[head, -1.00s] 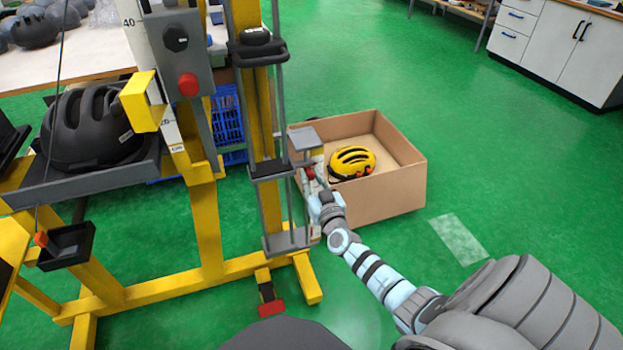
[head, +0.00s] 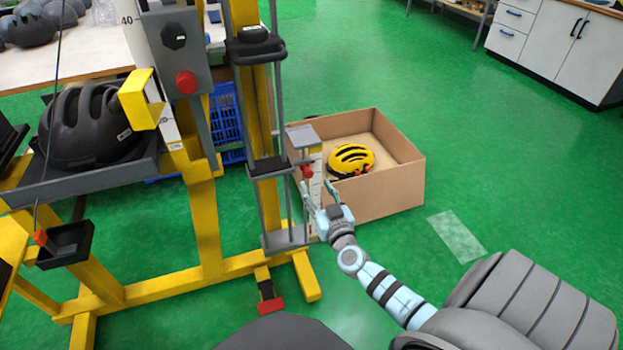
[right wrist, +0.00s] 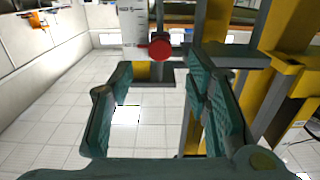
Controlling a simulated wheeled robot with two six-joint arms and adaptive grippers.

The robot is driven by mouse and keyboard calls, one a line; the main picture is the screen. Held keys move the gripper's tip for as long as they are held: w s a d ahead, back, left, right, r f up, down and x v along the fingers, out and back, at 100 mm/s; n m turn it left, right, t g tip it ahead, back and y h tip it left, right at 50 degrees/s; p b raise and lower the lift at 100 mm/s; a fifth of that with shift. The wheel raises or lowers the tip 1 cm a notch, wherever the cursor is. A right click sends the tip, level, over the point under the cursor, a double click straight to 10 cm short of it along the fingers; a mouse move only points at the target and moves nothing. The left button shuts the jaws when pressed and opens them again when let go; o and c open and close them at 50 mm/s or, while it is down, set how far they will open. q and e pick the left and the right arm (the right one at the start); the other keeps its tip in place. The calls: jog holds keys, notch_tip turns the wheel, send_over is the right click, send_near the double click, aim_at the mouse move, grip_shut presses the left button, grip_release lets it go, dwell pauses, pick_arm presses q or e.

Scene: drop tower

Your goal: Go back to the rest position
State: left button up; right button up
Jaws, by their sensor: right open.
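My right gripper (head: 319,192) is open and empty, just in front of the drop tower's yellow and grey frame (head: 207,225). In the right wrist view its two green-padded fingers (right wrist: 165,108) stand wide apart with nothing between them. A red knob (right wrist: 160,46) beside a white scale (right wrist: 132,22) lies beyond the fingertips, apart from them. The knob also shows in the head view (head: 307,171), just above the gripper. My left gripper is in neither view.
A cardboard box (head: 395,192) holding a yellow helmet (head: 351,159) stands on the floor behind the gripper. A black helmet (head: 85,127) sits on the grey tray at left. White cabinets (head: 546,42) stand far right. Green floor is open at right.

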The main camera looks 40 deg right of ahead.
jog(key=shift+v, duration=1.05)
